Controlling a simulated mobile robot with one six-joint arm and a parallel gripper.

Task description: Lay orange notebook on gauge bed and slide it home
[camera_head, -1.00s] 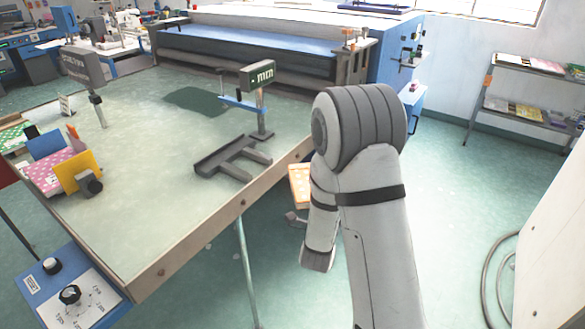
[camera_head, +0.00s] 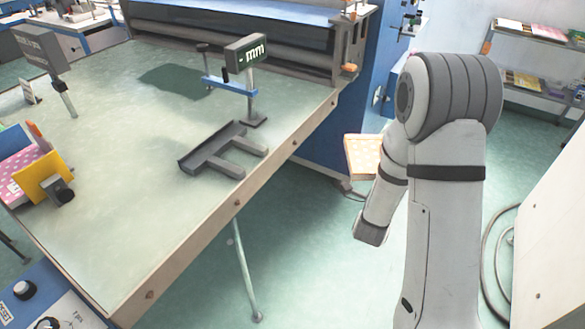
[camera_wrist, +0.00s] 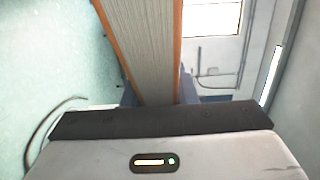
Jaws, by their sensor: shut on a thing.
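The orange notebook (camera_head: 363,155) shows to the left of my arm in the head view, off the table's right edge. In the wrist view the notebook (camera_wrist: 146,45) stands edge-on, with its grey page block between two orange covers. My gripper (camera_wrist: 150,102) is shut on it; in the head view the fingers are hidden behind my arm. The gauge bed (camera_head: 222,150) is a dark grey fork-shaped rest on the table near its right edge, and it looks empty. A gauge with an "mm" display (camera_head: 245,52) stands on a post behind the bed.
The pale green table (camera_head: 120,200) has a raised wooden edge. A yellow block (camera_head: 43,180) and a pink dotted book sit at its left. A grey sign on a post (camera_head: 38,48) stands at the back left. A large blue machine (camera_head: 330,120) stands behind.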

